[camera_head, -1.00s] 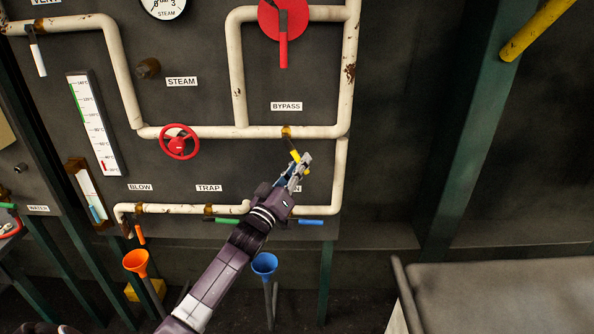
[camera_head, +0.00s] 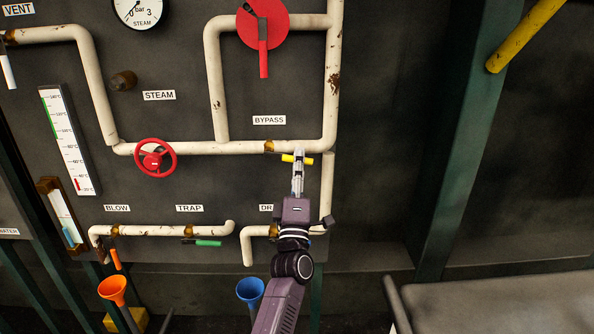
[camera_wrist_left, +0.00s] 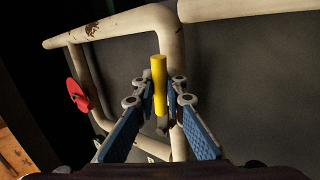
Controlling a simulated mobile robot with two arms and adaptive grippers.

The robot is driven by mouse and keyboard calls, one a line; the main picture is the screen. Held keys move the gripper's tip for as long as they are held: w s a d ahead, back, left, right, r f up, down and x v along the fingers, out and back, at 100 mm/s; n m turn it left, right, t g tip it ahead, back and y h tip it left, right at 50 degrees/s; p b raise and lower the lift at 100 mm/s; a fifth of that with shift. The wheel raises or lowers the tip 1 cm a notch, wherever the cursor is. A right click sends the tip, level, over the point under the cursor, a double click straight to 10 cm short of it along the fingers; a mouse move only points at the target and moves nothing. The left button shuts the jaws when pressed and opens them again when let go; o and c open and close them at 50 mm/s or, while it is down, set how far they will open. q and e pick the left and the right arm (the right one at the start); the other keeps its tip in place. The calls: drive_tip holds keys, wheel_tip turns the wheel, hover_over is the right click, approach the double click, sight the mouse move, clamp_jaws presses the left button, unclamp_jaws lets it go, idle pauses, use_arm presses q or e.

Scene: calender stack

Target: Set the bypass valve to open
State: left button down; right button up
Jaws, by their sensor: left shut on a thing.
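The bypass valve is a brass body (camera_head: 269,147) on the white pipe under the BYPASS label (camera_head: 269,120), with a yellow lever handle (camera_head: 295,158). The handle lies nearly level, pointing right and close along the underside of the pipe. My left gripper (camera_head: 299,162) reaches up from below and is shut on the handle. In the left wrist view the yellow handle (camera_wrist_left: 159,85) stands between the two blue-padded fingers, with its free end sticking out past them. The fingers hide part of the handle in the head view. My right gripper is not in view.
A red handwheel (camera_head: 155,158) sits on the same pipe to the left, and a red disc with a red lever (camera_head: 263,55) is above.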

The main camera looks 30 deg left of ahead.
use_arm(q)
drive_tip(key=shift+r+n+g+y, duration=0.3)
drive_tip(key=shift+n+y, duration=0.3)
drive_tip(key=shift+n, duration=0.2)
drive_tip(key=shift+r+n+g+y, duration=0.2)
drive_tip(key=shift+n+g+y, duration=0.1)
drive_tip(key=shift+n+y, duration=0.4)
drive_tip(key=shift+r, duration=0.1)
drive_tip(key=c, duration=2)
unclamp_jaws()
drive_tip(key=shift+o, duration=0.2)
